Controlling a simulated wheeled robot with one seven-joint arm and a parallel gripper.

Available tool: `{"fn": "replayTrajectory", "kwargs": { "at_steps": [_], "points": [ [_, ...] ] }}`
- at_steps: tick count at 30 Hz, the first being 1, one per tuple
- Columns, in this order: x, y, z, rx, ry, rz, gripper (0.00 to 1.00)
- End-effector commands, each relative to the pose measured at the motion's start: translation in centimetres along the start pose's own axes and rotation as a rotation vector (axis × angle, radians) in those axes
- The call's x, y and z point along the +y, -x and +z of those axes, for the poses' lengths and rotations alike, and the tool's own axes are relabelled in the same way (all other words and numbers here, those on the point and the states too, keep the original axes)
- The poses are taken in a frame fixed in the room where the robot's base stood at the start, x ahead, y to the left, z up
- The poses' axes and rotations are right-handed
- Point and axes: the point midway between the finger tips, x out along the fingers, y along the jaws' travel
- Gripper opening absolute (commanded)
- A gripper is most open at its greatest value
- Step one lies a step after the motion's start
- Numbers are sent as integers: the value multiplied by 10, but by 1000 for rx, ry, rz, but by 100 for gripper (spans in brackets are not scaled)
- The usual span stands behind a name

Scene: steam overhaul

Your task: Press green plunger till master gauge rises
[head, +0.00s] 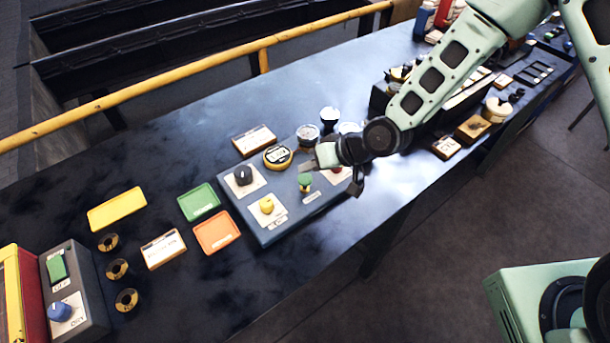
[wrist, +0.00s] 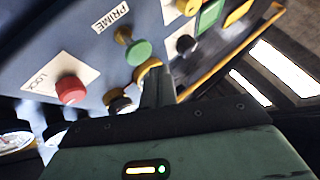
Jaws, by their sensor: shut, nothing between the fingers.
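The green plunger (head: 305,180) stands on the dark blue panel box (head: 262,236). In the wrist view its round green cap (wrist: 139,52) sits on a brass stem by a "PRIME" label. My gripper (head: 313,164) is shut and empty, just beyond the plunger in the head view. In the wrist view its fingers (wrist: 156,75) reach up close beside the cap; I cannot tell whether they touch it. A yellow-rimmed gauge (head: 278,157) and a round silver gauge (head: 308,134) stand at the panel's back. I cannot tell which is the master gauge, and their readings are too small.
A red knob (wrist: 71,90) by a "LOCK" label sits near the plunger. A yellow knob (head: 267,205) and a black knob (head: 243,175) are on the panel's left. Coloured trays (head: 218,232) lie left of the panel. Equipment crowds the bench's right; a yellow rail (head: 180,87) runs behind.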

Motion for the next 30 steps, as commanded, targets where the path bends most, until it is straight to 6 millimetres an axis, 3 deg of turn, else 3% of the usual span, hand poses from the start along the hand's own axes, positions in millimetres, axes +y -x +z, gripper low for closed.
{"fn": "replayTrajectory", "kwargs": {
  "at_steps": [12,30],
  "points": [
    [-21,29,-21,1,0,0,0],
    [-21,29,-21,1,0,0,0]
  ]
}}
